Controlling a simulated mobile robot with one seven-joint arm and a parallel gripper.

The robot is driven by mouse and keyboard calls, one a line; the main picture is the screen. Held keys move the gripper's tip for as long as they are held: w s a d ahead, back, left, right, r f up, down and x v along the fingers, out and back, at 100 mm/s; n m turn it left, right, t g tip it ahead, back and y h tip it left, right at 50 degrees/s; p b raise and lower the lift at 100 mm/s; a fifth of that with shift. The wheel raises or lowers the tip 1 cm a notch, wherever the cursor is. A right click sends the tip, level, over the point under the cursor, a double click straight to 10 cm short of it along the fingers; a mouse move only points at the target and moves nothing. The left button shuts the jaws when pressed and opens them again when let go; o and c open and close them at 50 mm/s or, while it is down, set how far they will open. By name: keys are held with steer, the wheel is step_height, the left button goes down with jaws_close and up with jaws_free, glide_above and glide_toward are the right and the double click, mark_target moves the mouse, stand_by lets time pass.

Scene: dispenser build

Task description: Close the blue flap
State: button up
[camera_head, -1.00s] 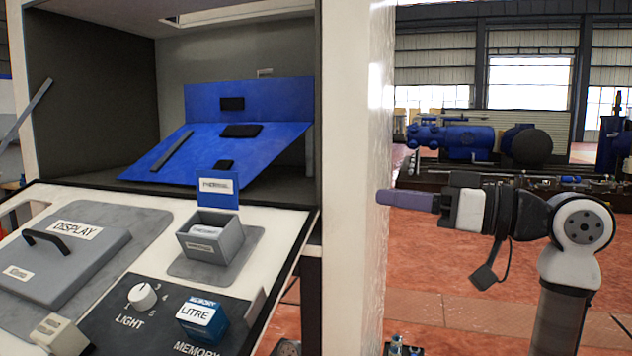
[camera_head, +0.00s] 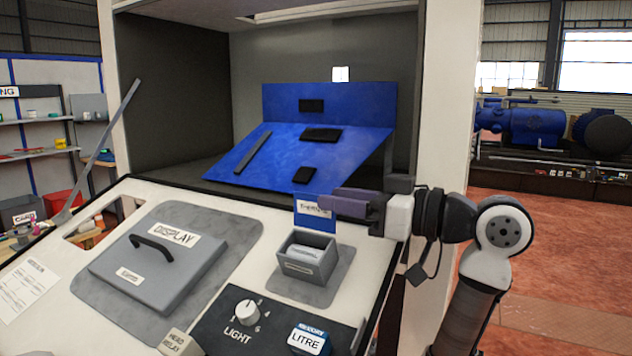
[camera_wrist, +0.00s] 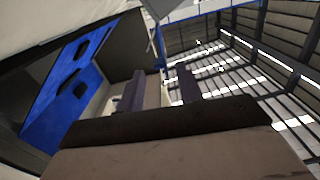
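A small blue flap (camera_head: 312,218) with a white label stands upright at the back of a small grey open box (camera_head: 307,262) on the sloped panel. A larger blue sheet (camera_head: 330,100) with black pads rises behind it in the cabinet recess; it also shows in the wrist view (camera_wrist: 62,98). My gripper (camera_head: 345,203) points left from the right side, its purple fingers overlapping the small flap's upper right in the picture. I cannot tell whether they touch it. In the wrist view, the fingers (camera_wrist: 158,88) are apart with nothing seen between them. The small flap is not clear there.
The cabinet's right post (camera_head: 450,90) stands behind my wrist. A grey DISPLAY lid (camera_head: 160,258) with a black handle, a white LIGHT knob (camera_head: 247,312) and a blue LITRE block (camera_head: 309,340) occupy the panel. A thin grey bar (camera_head: 103,145) sticks up at left.

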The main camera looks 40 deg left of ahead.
mark_target(317, 211)
steer(key=shift+p+x, duration=0.6)
steer(key=shift+x, duration=1.65)
jaws_close()
